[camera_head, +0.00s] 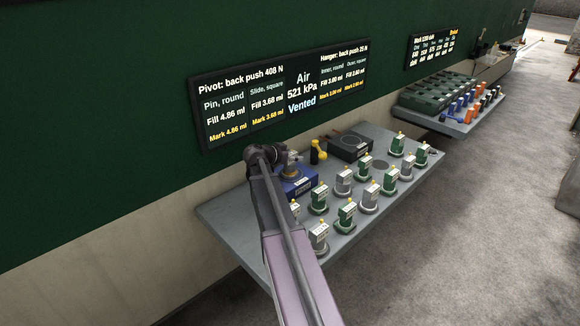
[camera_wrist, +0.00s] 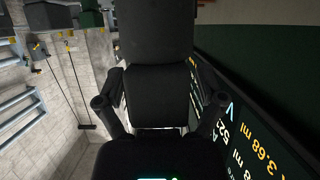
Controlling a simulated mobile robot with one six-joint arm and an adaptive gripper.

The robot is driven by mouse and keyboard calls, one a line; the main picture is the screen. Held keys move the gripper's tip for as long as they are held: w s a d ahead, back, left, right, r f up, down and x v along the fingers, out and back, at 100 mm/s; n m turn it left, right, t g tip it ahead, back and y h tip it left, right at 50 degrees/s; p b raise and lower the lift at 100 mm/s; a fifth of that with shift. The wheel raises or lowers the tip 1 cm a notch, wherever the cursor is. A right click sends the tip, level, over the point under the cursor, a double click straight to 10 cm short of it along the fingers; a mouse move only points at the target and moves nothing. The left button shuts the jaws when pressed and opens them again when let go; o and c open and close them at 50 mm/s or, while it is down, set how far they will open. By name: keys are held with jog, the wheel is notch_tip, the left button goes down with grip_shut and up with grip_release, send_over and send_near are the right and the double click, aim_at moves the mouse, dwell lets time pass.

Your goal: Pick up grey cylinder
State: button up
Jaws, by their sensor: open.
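Several small labelled cylinders stand upright on the grey bench in the head view, some grey and some green. I cannot tell which one the task means. My gripper (camera_wrist: 160,101) is open in the wrist view, its fingers spread left and right. A large dark shape fills the space between and above them, and I cannot tell what it is. No cylinder shows in the wrist view. My arm hides part of the bench's left side.
The bench (camera_head: 237,212) also carries a blue box (camera_head: 299,184), a black box (camera_head: 349,146) and a yellow-and-black item (camera_head: 319,152). A display (camera_head: 285,92) hangs on the green wall. A second bench (camera_head: 452,128) stands farther right. The floor (camera_head: 440,240) in front is clear.

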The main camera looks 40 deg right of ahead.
grip_shut()
jog(key=shift+r, duration=0.15)
dwell(0.4)
notch_tip(320, 180, up, 10)
jog(key=p, duration=1)
dwell(0.5)
